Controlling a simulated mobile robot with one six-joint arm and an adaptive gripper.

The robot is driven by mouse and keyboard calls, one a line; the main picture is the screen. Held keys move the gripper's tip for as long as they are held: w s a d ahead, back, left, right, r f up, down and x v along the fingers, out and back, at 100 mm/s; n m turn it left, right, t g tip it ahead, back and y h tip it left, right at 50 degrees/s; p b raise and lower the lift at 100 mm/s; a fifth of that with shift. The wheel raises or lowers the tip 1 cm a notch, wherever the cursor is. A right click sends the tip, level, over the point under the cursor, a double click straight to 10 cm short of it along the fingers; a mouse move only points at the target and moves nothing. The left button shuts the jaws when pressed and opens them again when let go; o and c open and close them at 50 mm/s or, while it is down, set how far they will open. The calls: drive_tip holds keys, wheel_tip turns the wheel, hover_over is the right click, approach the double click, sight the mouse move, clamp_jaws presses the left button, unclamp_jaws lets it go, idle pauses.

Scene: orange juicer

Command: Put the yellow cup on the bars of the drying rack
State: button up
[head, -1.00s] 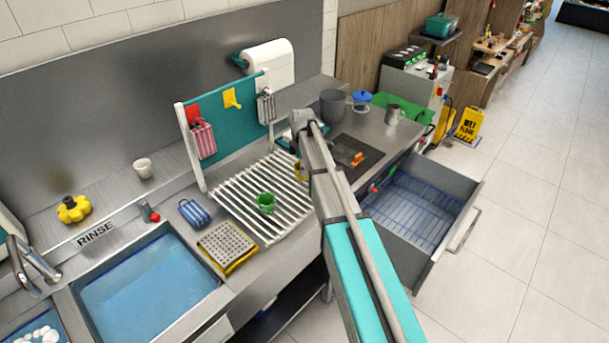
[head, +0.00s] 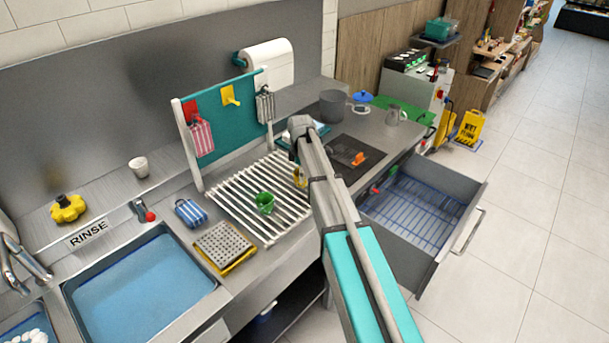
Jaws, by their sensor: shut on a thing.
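The yellow cup (head: 299,177) shows as a small yellow patch at the left edge of my arm, over the far right end of the drying rack; my arm hides most of it. The drying rack (head: 232,205) has pale parallel bars and lies flat on the counter. A green cup (head: 264,203) stands on its bars near the middle. My gripper (head: 304,176) is mostly hidden behind my arm and is shut on the yellow cup. I cannot tell whether the cup touches the bars.
Left of the rack are a blue striped item (head: 191,213), a perforated grey tray (head: 223,246) and the rinse sink (head: 140,285). A teal panel (head: 229,121) with hanging items stands behind. An open drawer (head: 415,215) juts out at the right. Left bars are clear.

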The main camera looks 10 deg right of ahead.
drive_tip(key=shift+f, duration=0.15)
drive_tip(key=o, duration=0.9)
drive_tip(key=shift+c, duration=0.2)
wheel_tip(320, 180, up, 12)
drive_tip(key=p, duration=1.2)
drive_tip(key=shift+r, duration=0.2)
idle(0.3)
